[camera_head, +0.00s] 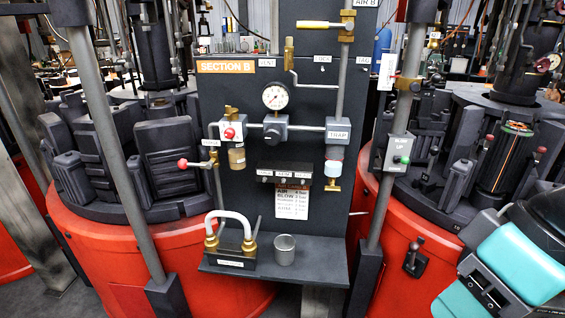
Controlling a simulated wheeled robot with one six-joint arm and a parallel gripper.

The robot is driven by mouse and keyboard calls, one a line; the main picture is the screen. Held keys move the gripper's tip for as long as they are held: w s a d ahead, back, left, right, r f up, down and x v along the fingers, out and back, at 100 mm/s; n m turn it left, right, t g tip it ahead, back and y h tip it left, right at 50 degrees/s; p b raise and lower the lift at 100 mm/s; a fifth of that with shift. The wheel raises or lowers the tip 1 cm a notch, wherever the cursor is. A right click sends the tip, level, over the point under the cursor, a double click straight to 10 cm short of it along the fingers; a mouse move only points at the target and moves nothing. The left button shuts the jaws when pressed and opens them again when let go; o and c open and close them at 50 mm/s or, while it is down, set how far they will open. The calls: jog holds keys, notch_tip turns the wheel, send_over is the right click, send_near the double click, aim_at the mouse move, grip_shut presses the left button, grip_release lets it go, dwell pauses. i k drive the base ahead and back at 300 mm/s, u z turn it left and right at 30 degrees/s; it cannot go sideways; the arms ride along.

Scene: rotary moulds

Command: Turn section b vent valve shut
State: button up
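The dark panel headed SECTION B (232,67) stands in the middle. I cannot read for certain which label on it marks the vent valve. A brass upright handle (289,50) on a bent pipe stands at the top, beside a small white label (267,62). A small red-ended lever (190,163) sticks out left at the panel's left edge, under another small label (210,142). A long brass lever (320,25) lies level at the top, by the AIR B label. My turquoise and black arm (520,262) is at the lower right, apart from the panel. No gripper fingers show.
A gauge (275,96) and a TRAP block (338,128) are on the panel. Its shelf (315,258) holds a hose fitting (231,240) and a metal cup (285,250). Red drums with black moulds (168,158) flank it. A grey post (396,150) stands between panel and arm.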

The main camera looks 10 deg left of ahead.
aim_at(287, 59)
jog(key=z, duration=2.7)
jog(key=k, duration=1.9)
jog(key=u, duration=2.05)
